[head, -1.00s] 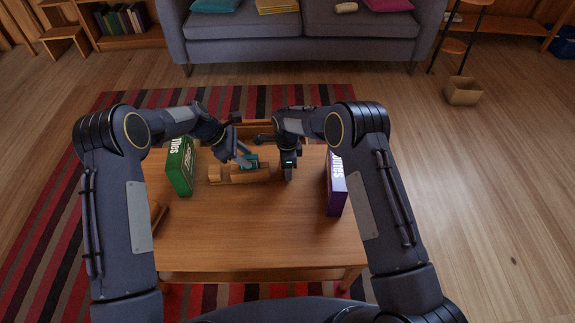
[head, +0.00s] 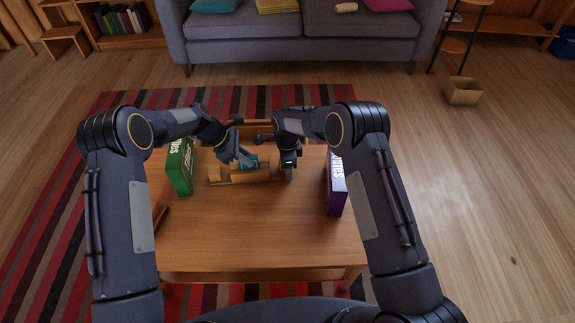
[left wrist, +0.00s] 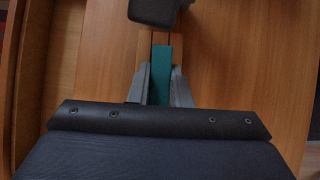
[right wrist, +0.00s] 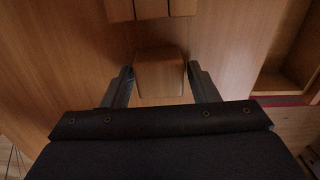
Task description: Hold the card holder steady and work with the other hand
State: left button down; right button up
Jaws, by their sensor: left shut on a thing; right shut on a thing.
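The wooden card holder (head: 250,177) lies on the table between the two boxes. My left gripper (head: 244,162) is shut on a teal card (left wrist: 160,72), which stands between its fingers in the left wrist view. The card lines up with a dark slot in the wood; how deep it sits is hidden. The teal also shows in the head view (head: 250,161). My right gripper (head: 288,177) is shut on a wooden block (right wrist: 160,75) that looks like the holder's end. A slotted wooden part (right wrist: 150,9) shows beyond it in the right wrist view.
A green box (head: 180,167) stands left on the table (head: 255,235), and a purple box (head: 336,185) stands right. A wooden tray-like piece is behind the arms. The table's front middle is clear.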

pick_arm(q)
jog(key=shift+r, duration=0.2)
jog(key=shift+r, duration=2.4)
jog(key=shift+d+r, duration=0.15)
jog(key=shift+r, duration=0.9)
jog(key=shift+d+r, duration=0.1)
jog(key=shift+r, duration=0.9)
pick_arm(e)
jog(key=shift+s+f, duration=0.15)
jog(key=shift+f, duration=0.05)
pick_arm(q)
jog(key=shift+r, duration=0.25)
pick_arm(e)
jog(key=shift+a, duration=0.1)
pick_arm(q)
jog(key=shift+f, duration=0.2)
pick_arm(e)
jog(key=o, duration=1.1)
jog(key=shift+a+r, duration=0.15)
jog(key=shift+a, duration=0.1)
pick_arm(q)
jog(key=shift+a+f, duration=0.1)
jog(key=shift+a, duration=0.15)
pick_arm(e)
notch_tip(320, 180, up, 12)
jog(key=shift+d, duration=0.45)
